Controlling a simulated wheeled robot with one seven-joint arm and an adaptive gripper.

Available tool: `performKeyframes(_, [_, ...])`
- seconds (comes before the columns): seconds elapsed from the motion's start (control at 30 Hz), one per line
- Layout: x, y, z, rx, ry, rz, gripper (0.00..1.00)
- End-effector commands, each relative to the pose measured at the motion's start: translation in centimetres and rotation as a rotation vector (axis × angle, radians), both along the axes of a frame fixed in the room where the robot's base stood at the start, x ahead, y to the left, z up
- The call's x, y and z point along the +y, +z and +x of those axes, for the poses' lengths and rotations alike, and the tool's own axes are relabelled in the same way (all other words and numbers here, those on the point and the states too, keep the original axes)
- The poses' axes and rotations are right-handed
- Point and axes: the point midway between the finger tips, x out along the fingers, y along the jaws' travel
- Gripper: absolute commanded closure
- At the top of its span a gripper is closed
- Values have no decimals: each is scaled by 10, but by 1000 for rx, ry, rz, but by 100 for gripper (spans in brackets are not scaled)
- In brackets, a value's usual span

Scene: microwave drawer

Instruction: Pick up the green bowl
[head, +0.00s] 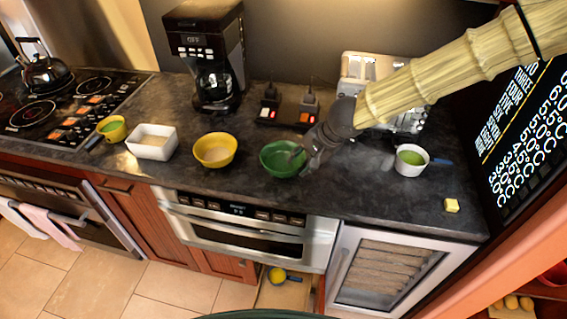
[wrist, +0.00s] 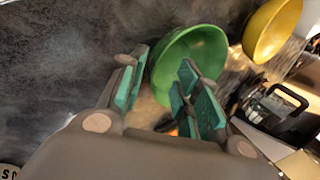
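The green bowl (head: 282,158) stands upright on the dark countertop, right of the yellow bowl. My gripper (head: 302,156) is at the bowl's right rim in the head view. In the wrist view the green bowl (wrist: 188,62) lies just beyond my fingertips. My gripper (wrist: 160,85) is open there, its two teal-padded fingers apart. The right finger overlaps the bowl in the picture, and the left finger is at its near edge. Whether either finger touches the bowl I cannot tell.
A yellow bowl (head: 214,150) and a white square dish (head: 152,141) stand to the left. A white cup (head: 410,160) stands right. A coffee maker (head: 207,55), a power strip (head: 285,115) and a toaster (head: 362,72) are behind. An open drawer (head: 284,294) is below.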

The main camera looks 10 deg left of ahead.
Motion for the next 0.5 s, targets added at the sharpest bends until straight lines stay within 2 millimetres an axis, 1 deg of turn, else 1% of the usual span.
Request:
performKeyframes(0.3, [10, -28, 9, 0, 0, -3, 67])
performKeyframes(0.5, [15, -37, 11, 0, -1, -1, 67])
